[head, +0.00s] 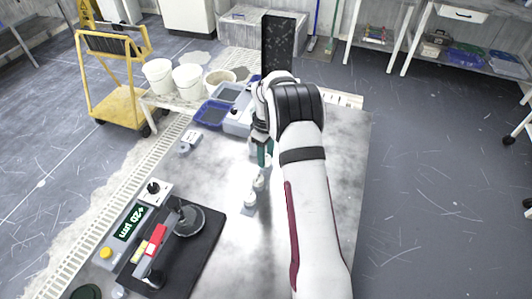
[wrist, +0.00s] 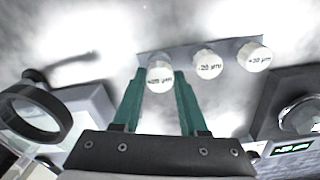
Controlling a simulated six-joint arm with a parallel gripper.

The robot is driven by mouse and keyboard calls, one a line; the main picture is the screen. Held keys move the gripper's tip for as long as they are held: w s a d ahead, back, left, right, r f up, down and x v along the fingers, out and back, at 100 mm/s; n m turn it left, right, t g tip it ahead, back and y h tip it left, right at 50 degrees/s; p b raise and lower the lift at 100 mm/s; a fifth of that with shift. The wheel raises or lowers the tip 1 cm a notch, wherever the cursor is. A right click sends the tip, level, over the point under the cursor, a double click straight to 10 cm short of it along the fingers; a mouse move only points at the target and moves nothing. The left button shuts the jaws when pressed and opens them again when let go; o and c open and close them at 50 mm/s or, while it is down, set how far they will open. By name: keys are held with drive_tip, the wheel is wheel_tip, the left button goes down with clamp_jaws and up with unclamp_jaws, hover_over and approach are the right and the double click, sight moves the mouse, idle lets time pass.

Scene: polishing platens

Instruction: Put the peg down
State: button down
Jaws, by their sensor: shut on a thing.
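My gripper (head: 264,155) has teal fingers pointing down over the metal table. In the wrist view, the gripper (wrist: 160,85) is shut on a peg with a white round labelled top (wrist: 160,78); its label is hard to read. This peg is at the left end of a grey plate (wrist: 228,48). Whether it rests in the plate or hangs just above it, I cannot tell. Two more white-topped pegs stand on the plate, a middle one (wrist: 208,65) reading about -20 µm and a right one (wrist: 255,58) reading about +30 µm. In the head view two pegs (head: 258,183) show in front of the fingers.
A dial-gauge stand (head: 187,218) on a black mat (head: 200,262) is at the front left, beside a display (head: 130,223) reading +20 µm. Blue trays (head: 212,114) and white buckets (head: 188,80) are at the back left. The table right of my arm is bare.

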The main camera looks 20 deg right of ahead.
drive_tip(key=shift+c, duration=2.2)
unclamp_jaws()
drive_tip(key=shift+f, duration=0.1)
wheel_tip(320, 180, up, 13)
drive_tip(key=s+a+r+m, duration=0.4)
drive_tip(key=s+a+r, duration=0.3)
drive_tip(key=s+a, duration=0.25)
drive_tip(key=s+a+f+m+y, duration=0.1)
drive_tip(key=s+a+m, duration=0.2)
drive_tip(key=s, duration=0.9)
drive_tip(key=s+a+f+m, duration=0.1)
drive_tip(key=s+a+m, duration=0.3)
drive_tip(key=s, duration=0.9)
drive_tip(key=shift+s+a+f+m+y, duration=0.15)
drive_tip(key=shift+a+f+m+y, duration=0.2)
drive_tip(key=shift+a, duration=0.45)
drive_tip(key=shift+o, duration=0.3)
